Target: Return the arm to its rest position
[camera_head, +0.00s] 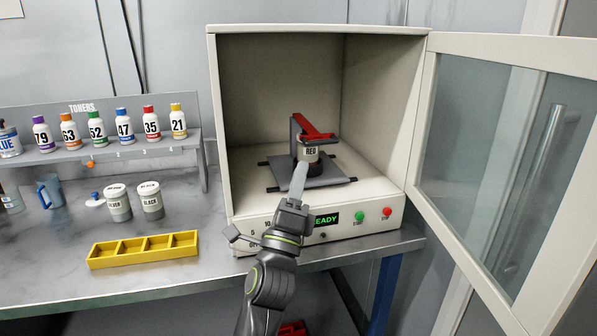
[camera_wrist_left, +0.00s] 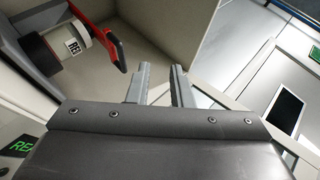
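My left gripper (camera_head: 299,170) reaches up from the bottom middle to the front of the open mixer cabinet (camera_head: 220,130). In the wrist view its two fingers (camera_wrist_left: 161,70) stand apart with nothing between them. The can labelled RED (camera_head: 308,154) stands upright on the dark clamp plate (camera_head: 328,181) under a red clamp arm (camera_head: 317,131). In the head view the fingers overlap the can's lower front. In the wrist view the can (camera_wrist_left: 73,46) and red arm (camera_wrist_left: 112,48) lie left of the fingers, apart from them. My right gripper is not in view.
The glass door (camera_head: 490,150) stands open at the right. The panel shows a green READY display (camera_head: 327,220), a green button (camera_head: 358,216) and a red button (camera_head: 387,212). A yellow tray (camera_head: 143,250), two labelled cans (camera_head: 133,201) and a toner rack (camera_head: 110,150) are left.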

